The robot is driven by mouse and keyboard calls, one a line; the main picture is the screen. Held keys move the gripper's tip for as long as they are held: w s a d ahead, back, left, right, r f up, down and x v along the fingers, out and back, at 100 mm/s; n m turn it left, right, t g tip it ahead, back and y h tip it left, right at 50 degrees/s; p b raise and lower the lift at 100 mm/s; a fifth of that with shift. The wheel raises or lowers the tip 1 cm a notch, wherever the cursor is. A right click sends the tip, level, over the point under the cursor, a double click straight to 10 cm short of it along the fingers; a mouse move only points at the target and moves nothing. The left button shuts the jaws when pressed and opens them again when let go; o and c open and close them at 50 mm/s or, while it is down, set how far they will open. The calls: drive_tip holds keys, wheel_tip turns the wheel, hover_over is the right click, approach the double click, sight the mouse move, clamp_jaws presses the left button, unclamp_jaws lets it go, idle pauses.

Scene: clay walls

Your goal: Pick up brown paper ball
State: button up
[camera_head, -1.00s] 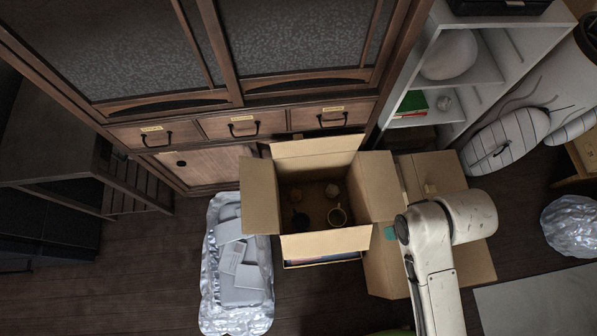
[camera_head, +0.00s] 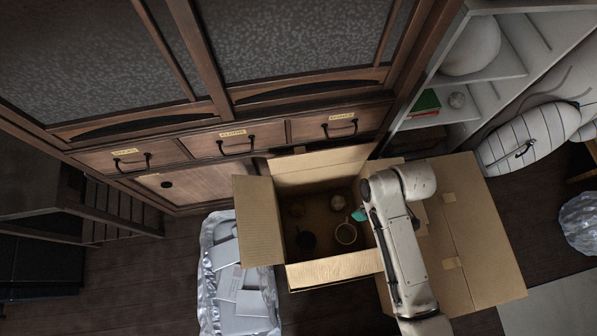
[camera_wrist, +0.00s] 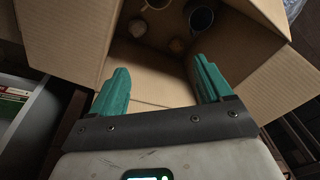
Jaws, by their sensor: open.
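Two small brown rounded things lie in the open cardboard box (camera_head: 262,225): a darker one (camera_head: 297,209) at the back left and a lighter one (camera_head: 337,202) at the back right. They also show in the wrist view, the darker one (camera_wrist: 137,28) and the lighter one (camera_wrist: 177,46). I cannot tell which is the brown paper ball. My gripper (camera_wrist: 160,68) is open and empty, its teal fingers apart over the box edge, short of both things. In the head view a teal fingertip (camera_head: 359,215) shows at the box's right side.
A mug (camera_head: 346,234) and a dark cup (camera_head: 306,241) stand in the box near the brown things. The box's flaps are spread outward. A closed carton (camera_head: 465,235) lies right, a silvery tray (camera_head: 212,290) left. The wooden cabinet (camera_head: 200,185) stands behind.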

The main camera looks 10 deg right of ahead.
drive_tip(key=w+a+f+n+y+b, duration=0.1)
drive_tip(key=w+a+f+n+b, duration=0.25)
drive_tip(key=f, duration=0.45)
drive_tip(key=w+a+f+n+y+b, duration=0.1)
drive_tip(key=w+a+f+n+b, duration=0.2)
drive_tip(key=f, duration=0.4)
drive_tip(key=n+y+b, duration=0.1)
drive_tip(key=n+b, duration=0.3)
drive_tip(key=b, duration=0.5)
approach(300, 207)
drive_tip(key=shift+g, duration=0.4)
drive_tip(key=b+x, duration=0.1)
drive_tip(key=x, duration=0.2)
drive_tip(key=b+x, duration=0.2)
drive_tip(key=x, duration=0.2)
drive_tip(key=shift+w+a, duration=0.15)
drive_tip(key=shift+w, duration=0.1)
drive_tip(key=b+x, duration=0.3)
drive_tip(key=x, duration=0.2)
drive_tip(key=c, duration=0.8)
